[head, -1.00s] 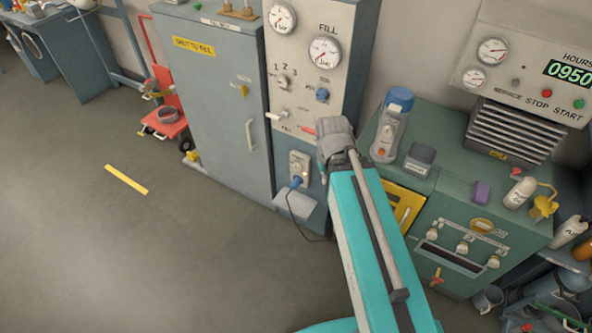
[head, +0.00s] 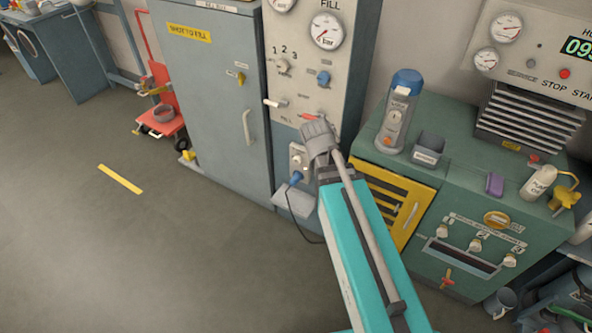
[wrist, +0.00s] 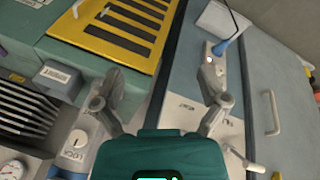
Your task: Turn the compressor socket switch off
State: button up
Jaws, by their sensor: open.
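The wall socket (head: 298,158) is a small light plate low on the fill panel, with a blue plug (head: 295,178) and dark cable at its lower end. In the wrist view the socket (wrist: 211,66) and blue plug (wrist: 221,46) lie near the right finger. A small pale spot shows on the socket plate; the switch's position is too small to tell. My gripper (wrist: 161,78) is open and empty, its fingers spread apart. In the head view my gripper (head: 318,140) is just right of the socket and overlaps the panel there; whether it touches anything cannot be told.
The grey cabinet (head: 215,90) with a handle stands left of the panel. A green bench (head: 455,195) with a yellow grille (head: 390,205) is close on the right, bearing a bottle (head: 398,115) and small box. Red and white levers (head: 310,117) are above the socket.

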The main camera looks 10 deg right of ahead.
jog(key=w+f+m+t+h+b, duration=0.25)
jog(key=w+f+b, duration=0.35)
jog(key=f+b, duration=0.35)
jog(key=m+t+h+b, duration=0.5)
jog(key=t+b, duration=0.5)
jog(key=b, duration=2.7)
send_near(296, 162)
jog(key=v, duration=0.4)
jog(key=shift+w+d+f, duration=0.1)
jog(key=shift+w, duration=0.05)
jog(key=x, duration=1.3)
jog(key=shift+w+d, duration=0.25)
jog(key=shift+w, duration=0.05)
